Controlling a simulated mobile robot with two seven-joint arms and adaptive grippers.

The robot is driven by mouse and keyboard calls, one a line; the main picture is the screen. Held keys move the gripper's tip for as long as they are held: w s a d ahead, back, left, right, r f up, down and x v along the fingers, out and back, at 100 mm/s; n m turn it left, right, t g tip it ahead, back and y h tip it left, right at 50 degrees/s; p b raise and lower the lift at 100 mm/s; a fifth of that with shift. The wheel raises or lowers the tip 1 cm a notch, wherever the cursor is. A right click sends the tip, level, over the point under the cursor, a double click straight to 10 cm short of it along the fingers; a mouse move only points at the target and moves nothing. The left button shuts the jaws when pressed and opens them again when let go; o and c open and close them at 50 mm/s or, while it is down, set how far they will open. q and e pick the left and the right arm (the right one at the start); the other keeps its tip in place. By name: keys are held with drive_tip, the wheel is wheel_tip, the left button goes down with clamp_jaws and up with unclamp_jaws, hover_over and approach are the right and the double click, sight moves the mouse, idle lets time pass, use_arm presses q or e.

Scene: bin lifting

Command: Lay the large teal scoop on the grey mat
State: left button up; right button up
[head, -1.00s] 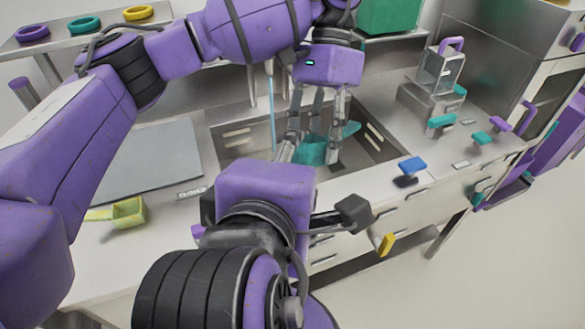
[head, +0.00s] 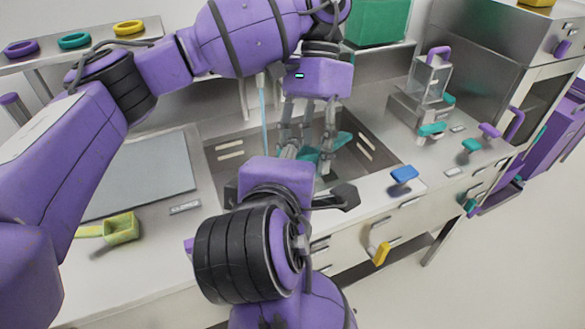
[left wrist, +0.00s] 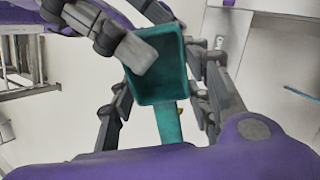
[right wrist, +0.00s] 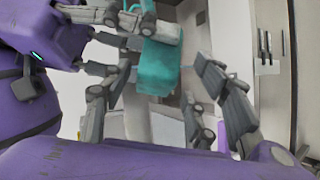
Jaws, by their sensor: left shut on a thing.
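The teal scoop (head: 310,154) is over the sink in the head view, partly hidden behind finger links. My left gripper (head: 307,150) points down and is shut on it. In the left wrist view the scoop's open bowl (left wrist: 158,68) faces the camera, with a grey finger link across its upper left corner. My right gripper (right wrist: 160,80) is open, its fingers spread on either side of the scoop (right wrist: 158,66) in its wrist view; contact cannot be told. In the head view its fingers are mostly hidden behind its purple wrist. The grey mat (head: 140,172) lies flat and empty on the counter left of the sink.
A yellow-green scoop (head: 122,228) lies on the counter in front of the mat. The sink (head: 225,158) is right of the mat. A blue-handled thing (head: 404,173) stands at the counter's front edge. A shelf (head: 100,48) with coloured rings is behind the mat.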

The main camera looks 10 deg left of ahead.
drive_tip(key=c, duration=1.1)
use_arm(q)
drive_tip(key=o, duration=1.3)
drive_tip(key=shift+c, duration=0.2)
use_arm(e)
drive_tip(key=shift+c, duration=0.4)
